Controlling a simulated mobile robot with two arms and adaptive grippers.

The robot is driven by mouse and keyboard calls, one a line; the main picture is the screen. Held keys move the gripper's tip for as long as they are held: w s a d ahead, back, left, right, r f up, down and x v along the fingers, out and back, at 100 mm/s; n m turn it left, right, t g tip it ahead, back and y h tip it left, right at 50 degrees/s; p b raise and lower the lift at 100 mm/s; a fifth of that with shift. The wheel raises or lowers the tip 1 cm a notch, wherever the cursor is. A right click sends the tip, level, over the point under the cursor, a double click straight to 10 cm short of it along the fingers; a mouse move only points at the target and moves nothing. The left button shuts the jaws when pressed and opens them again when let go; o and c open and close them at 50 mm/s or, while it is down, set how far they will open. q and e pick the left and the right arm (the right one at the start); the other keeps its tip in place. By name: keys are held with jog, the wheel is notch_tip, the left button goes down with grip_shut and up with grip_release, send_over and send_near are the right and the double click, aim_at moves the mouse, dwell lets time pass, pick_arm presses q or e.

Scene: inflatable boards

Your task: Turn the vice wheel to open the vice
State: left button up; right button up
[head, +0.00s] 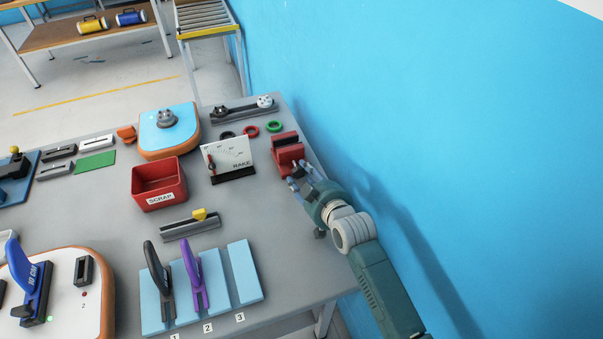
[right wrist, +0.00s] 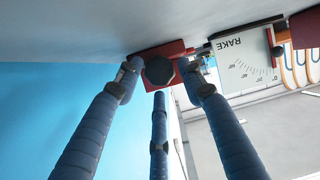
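The red vice (head: 288,150) stands at the right edge of the grey bench, close to the blue wall. Its dark, many-sided wheel (right wrist: 158,71) faces my right gripper in the right wrist view, with the red vice body (right wrist: 178,48) behind it. My right gripper (head: 297,180) is at the vice's near side; it also shows in the right wrist view (right wrist: 160,78). Its blue fingers are spread open around the wheel, with small gaps seeming to show at the sides. Contact cannot be told. In the head view the wheel is hidden by the gripper. My left gripper is not in view.
The RAKE gauge (head: 229,158) stands just left of the vice. Green and red rings (head: 273,126) lie behind it. A red SCRAP bin (head: 159,183) and a blue slotted board (head: 203,285) are further left. The blue wall (head: 430,130) is close on the right.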

jog(key=shift+x, duration=0.9)
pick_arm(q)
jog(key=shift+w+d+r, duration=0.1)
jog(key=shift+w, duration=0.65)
pick_arm(e)
jog(key=shift+c, duration=0.3)
jog(key=c, duration=0.8)
jog(key=shift+s+a+r+n+p, duration=0.15)
jog(key=shift+n+p, duration=0.15)
jog(key=shift+p, duration=0.2)
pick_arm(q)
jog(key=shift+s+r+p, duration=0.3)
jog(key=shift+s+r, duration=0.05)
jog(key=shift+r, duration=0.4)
pick_arm(e)
jog(key=shift+n+t+h, duration=0.3)
jog(key=shift+n+h, duration=0.3)
